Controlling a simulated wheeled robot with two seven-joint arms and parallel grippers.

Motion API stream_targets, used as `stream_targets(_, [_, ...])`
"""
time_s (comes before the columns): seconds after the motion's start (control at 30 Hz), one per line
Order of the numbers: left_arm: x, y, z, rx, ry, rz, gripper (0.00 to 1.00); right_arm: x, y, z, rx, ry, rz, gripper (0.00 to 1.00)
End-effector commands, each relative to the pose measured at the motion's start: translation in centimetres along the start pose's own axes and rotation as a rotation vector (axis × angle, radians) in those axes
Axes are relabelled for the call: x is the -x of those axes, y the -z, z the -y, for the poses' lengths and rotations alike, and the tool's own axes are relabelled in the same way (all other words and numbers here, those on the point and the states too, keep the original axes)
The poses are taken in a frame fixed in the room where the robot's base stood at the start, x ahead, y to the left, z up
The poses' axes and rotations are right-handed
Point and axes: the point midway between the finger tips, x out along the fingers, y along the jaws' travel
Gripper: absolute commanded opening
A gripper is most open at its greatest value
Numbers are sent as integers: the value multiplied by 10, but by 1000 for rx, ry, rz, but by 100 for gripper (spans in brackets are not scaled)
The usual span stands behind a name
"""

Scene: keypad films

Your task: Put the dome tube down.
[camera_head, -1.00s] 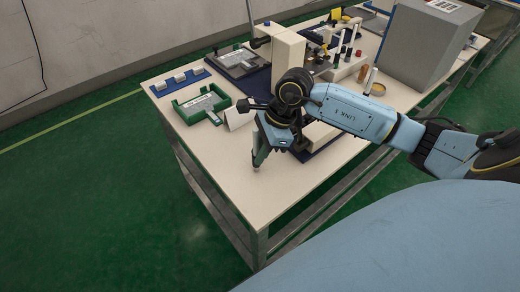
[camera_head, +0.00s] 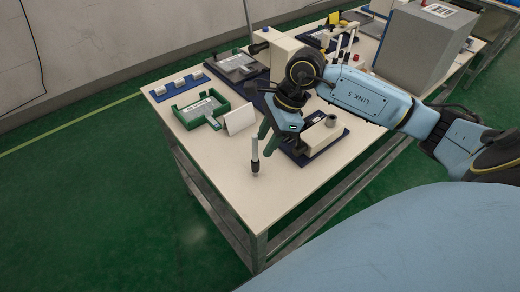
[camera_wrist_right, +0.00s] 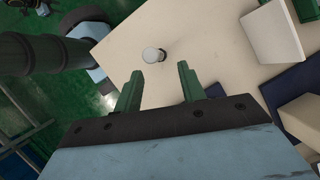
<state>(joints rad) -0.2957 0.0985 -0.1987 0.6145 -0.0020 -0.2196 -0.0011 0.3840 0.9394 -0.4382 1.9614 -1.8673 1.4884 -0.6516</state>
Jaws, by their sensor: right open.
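In the right wrist view, the dome tube (camera_wrist_right: 152,55) shows nearly end-on as a small pale round shape just beyond the fingertips. My right gripper (camera_head: 268,130) is just behind and to the right of the tube in the head view. Its green fingers (camera_wrist_right: 160,72) are apart with nothing between them. My left gripper is not in view.
A white upright card (camera_head: 240,119) and a green tray (camera_head: 201,108) stand left of my right gripper. A blue base with a white block (camera_head: 322,135) lies to its right. A large grey box (camera_head: 425,45) is at the back right. The table's front corner is clear.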

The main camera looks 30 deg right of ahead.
Motion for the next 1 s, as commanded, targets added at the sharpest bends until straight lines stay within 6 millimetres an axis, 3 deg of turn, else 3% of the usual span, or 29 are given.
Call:
stream_targets(0.1, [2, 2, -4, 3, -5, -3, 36, 28, 0, 1, 2, 4, -2, 40])
stream_targets(0.33, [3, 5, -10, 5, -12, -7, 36, 60, 0, 0, 0, 1, -1, 40])
stream_targets(1.0, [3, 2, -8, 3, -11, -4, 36, 66, 0, 0, 0, -1, 0, 40])
